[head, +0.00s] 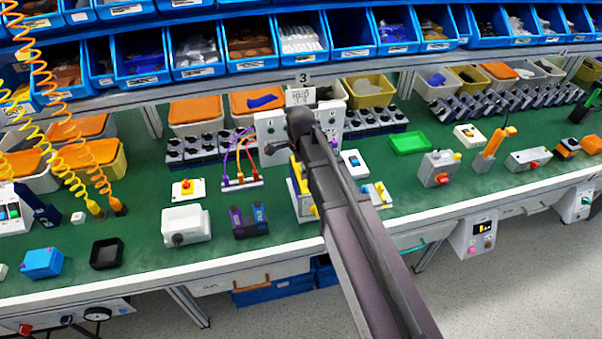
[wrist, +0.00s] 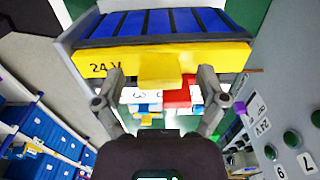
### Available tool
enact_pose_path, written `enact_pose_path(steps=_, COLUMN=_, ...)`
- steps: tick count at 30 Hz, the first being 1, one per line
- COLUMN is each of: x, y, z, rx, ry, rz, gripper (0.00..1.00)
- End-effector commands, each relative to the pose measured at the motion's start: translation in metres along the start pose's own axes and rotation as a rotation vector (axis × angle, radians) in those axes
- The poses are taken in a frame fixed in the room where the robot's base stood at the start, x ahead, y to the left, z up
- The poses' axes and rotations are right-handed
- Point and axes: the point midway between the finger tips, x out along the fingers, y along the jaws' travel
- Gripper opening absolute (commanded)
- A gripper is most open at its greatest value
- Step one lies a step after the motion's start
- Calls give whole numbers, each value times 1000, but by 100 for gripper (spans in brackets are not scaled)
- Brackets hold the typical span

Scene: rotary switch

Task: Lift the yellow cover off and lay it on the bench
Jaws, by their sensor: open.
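The yellow cover (wrist: 115,62), marked "24 V", spans the top of the wrist view, on the front of a grey box with dark blue ribs (wrist: 165,22). A yellow tab (wrist: 160,70) sticks out from it. My gripper (wrist: 160,95) is open, with one finger on either side of the tab. I cannot tell whether the fingers touch it. In the head view, yellow parts of the cover (head: 296,172) show just left of my arm.
A grey panel with green buttons (wrist: 291,138) stands close on the right in the wrist view. The green bench (head: 140,215) has bare patches at its left front.

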Motion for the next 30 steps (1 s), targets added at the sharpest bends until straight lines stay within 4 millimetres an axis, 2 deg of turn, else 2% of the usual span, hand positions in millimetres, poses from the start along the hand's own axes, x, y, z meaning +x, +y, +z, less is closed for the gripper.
enact_pose_path(steps=7, x=0, y=0, z=0, rx=0, ry=0, rz=0, gripper=91)
enact_pose_path(steps=8, x=0, y=0, z=0, rx=0, ry=0, rz=0, gripper=88)
enact_pose_path(steps=15, x=0, y=0, z=0, rx=0, ry=0, rz=0, gripper=17)
enact_pose_path(steps=16, x=0, y=0, z=0, rx=0, ry=0, rz=0, gripper=14)
enact_pose_path(steps=30, x=-2, y=0, z=0, rx=1, ry=0, rz=0, gripper=14)
